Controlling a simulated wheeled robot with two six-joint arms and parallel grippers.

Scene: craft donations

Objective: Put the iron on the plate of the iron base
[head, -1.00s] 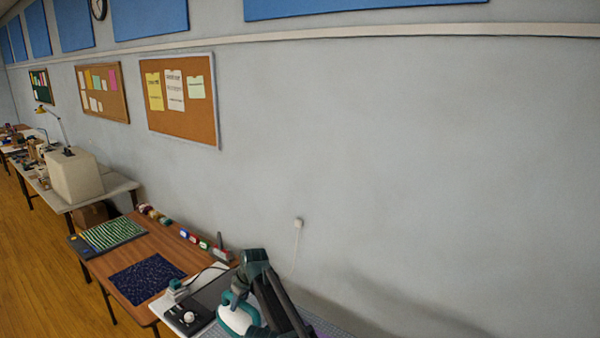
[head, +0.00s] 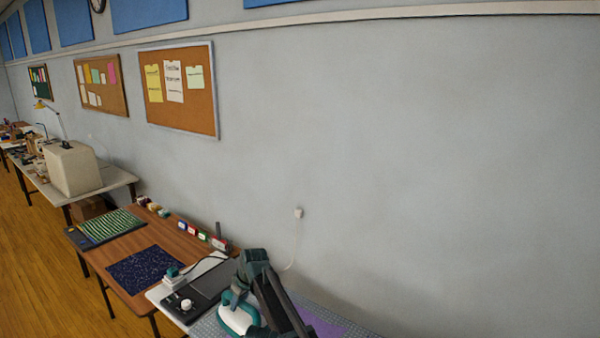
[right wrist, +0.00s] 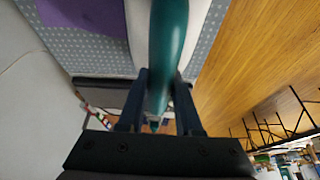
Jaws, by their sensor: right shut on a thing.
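The iron (head: 236,319), white with a teal handle, is in the lower middle of the head view. My right gripper (head: 238,292) is shut on its handle. In the right wrist view the teal handle (right wrist: 168,45) runs between the two dark fingers of the gripper (right wrist: 160,88). The iron base is a dark unit with a white knob, left of the iron; its dark plate (head: 211,282) is bare in the head view. The iron is beside the plate, to the right and nearer, not on it. My left gripper is not in view.
A grey dotted cover (head: 206,326) with purple cloth (head: 322,325) lies right of the base. A brown table (head: 175,243) to the left holds a navy cloth (head: 147,268), a green striped mat (head: 111,227) and small items. The wall (head: 400,180) stands behind.

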